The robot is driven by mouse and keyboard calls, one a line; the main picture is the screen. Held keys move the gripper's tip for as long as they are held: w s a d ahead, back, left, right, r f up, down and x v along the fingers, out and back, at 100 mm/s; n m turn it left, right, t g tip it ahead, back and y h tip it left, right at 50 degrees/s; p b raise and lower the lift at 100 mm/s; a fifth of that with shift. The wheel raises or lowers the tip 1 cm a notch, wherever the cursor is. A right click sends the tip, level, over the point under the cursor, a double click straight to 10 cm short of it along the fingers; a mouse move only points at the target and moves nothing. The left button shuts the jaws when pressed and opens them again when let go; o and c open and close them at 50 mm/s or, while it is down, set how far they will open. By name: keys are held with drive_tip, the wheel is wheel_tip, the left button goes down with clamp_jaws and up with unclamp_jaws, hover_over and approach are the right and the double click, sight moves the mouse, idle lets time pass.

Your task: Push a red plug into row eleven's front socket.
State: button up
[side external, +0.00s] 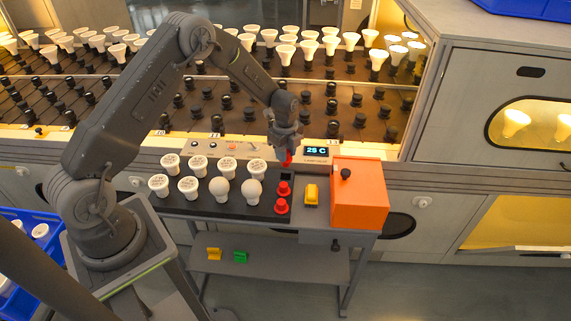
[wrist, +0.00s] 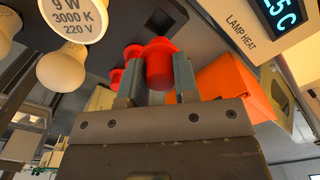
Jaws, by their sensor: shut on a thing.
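My gripper (side external: 286,148) is shut on a red plug (wrist: 160,65), holding it between both fingers. In the side view the held plug (side external: 288,159) hangs just above the back end of the black tray (side external: 232,208), near an empty dark slot (side external: 287,175). Two more red plugs, one nearer the back (side external: 283,189) and one in front (side external: 281,207), stand in the tray. The burn-in rack (side external: 345,115) behind has rows of dark sockets.
White bulbs (side external: 188,186) stand in the tray's left part. A lamp heat panel (side external: 316,151) reading 25 C stands behind the tray.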

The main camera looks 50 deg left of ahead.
drive_tip(key=w+a+r+n, duration=0.1)
drive_tip(key=a+r, duration=0.1)
drive_tip(key=a, duration=0.6)
drive_tip(key=w+a+r+n, duration=0.2)
drive_tip(key=a+r, duration=0.1)
drive_tip(key=a, duration=0.5)
drive_tip(key=s+a+r+n, duration=0.1)
drive_tip(key=s+a+n, duration=0.15)
drive_tip(key=a, duration=0.75)
drive_tip(key=s+a+r+n, duration=0.15)
drive_tip(key=s+a, duration=0.25)
drive_tip(key=a, duration=0.6)
drive_tip(key=shift+m, duration=0.5)
drive_tip(key=shift+s+a+f, duration=0.1)
drive_tip(key=shift+f, duration=1.05)
drive_tip(key=shift+s+a+f, duration=0.1)
drive_tip(key=shift+f, duration=1)
drive_tip(key=shift+d+f, duration=0.1)
drive_tip(key=shift+f, duration=0.1)
drive_tip(key=shift+f, duration=0.35)
drive_tip(key=shift+f, duration=0.35)
drive_tip(key=shift+f, duration=0.4)
